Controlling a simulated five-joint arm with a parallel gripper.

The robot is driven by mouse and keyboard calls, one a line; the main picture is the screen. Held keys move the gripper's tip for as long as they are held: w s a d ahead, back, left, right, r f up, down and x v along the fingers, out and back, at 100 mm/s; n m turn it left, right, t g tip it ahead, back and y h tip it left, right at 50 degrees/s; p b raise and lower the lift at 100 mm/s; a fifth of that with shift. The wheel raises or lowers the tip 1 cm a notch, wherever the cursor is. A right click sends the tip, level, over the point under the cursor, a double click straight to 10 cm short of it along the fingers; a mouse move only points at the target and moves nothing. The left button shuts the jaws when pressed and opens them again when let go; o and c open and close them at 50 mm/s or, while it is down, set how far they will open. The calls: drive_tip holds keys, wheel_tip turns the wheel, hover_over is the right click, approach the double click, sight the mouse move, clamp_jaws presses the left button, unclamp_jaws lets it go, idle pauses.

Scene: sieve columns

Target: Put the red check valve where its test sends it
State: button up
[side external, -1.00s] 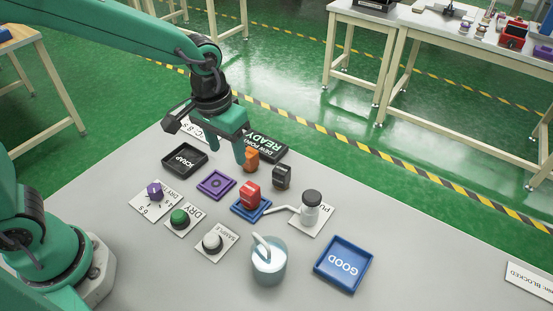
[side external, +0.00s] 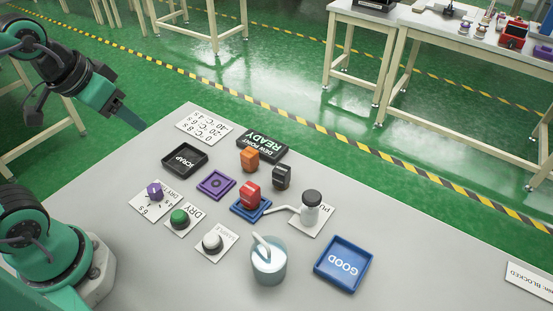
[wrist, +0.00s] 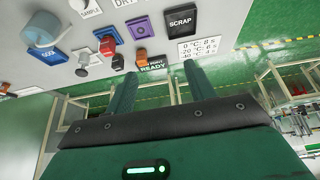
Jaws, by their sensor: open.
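The red check valve (side external: 251,194) stands on a small blue pad (side external: 238,209) mid-table. It shows in the wrist view (wrist: 107,44) too. My gripper (side external: 130,118) is open and empty, off the table's far left edge, well away from the valve. Its two green fingers (wrist: 160,88) are spread in the wrist view. A black SCRAP tray (side external: 185,160) and a blue GOOD tray (side external: 343,264) are both empty. The dark sign (side external: 262,144) reads DEW POINT READY. A card (side external: 204,126) beside it lists temperatures with seconds.
An orange block (side external: 249,159) and a black block (side external: 281,177) stand behind the valve. The table's right side is mostly clear.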

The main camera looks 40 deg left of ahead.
drive_tip(key=shift+o, duration=0.5)
drive_tip(key=shift+s+a, duration=0.3)
drive_tip(key=shift+s, duration=0.25)
drive_tip(key=shift+w, duration=0.1)
drive_tip(key=g, duration=0.5)
hover_over(249, 187)
drive_tip(key=f, duration=1.3)
drive_tip(key=shift+a+f, duration=0.25)
drive_tip(key=shift+d+f, duration=0.3)
drive_tip(key=shift+f, duration=1.3)
drive_tip(key=shift+f, duration=0.1)
